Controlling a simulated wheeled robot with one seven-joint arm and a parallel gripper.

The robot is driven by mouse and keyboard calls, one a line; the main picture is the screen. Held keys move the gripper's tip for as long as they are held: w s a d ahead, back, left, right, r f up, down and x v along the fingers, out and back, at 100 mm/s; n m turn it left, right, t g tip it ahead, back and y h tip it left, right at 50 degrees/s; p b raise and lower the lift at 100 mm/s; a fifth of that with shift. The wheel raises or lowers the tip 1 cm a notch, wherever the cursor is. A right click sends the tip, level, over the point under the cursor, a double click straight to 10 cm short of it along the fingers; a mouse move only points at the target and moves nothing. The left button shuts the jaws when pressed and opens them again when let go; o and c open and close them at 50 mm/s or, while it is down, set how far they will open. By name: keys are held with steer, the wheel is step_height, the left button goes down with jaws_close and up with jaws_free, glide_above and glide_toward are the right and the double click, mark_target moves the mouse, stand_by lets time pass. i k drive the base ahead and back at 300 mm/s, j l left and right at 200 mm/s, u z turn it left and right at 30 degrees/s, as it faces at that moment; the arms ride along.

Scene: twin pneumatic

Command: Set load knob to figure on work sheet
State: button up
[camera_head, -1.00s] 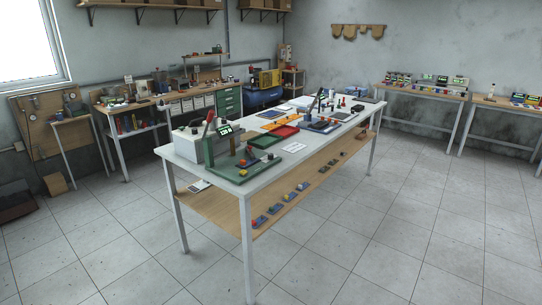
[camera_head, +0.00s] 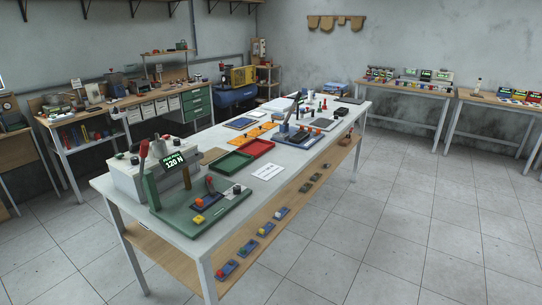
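A black knob (camera_head: 237,189) sits on the right part of the green base. A red knob and a yellow knob (camera_head: 199,219) are also on the base. I cannot tell which of the knobs is the load knob. A white sheet with print (camera_head: 267,172) lies flat on the table right of the station; its text is too small to read. My gripper is not in view.
The long white table (camera_head: 285,195) has a wooden lower shelf (camera_head: 165,255) holding several small blocks. Green (camera_head: 234,163) and red (camera_head: 258,148) trays lie behind the station. Benches line the back-left and right walls. The tiled floor (camera_head: 400,240) on the right is clear.

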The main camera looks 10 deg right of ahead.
mark_target(236, 189)
steer(key=i+l, duration=0.15)
steer(key=i, duration=0.25)
steer(key=i+l, duration=0.15)
steer(key=i, duration=0.2)
steer(key=i+l, duration=0.15)
steer(key=i, duration=0.25)
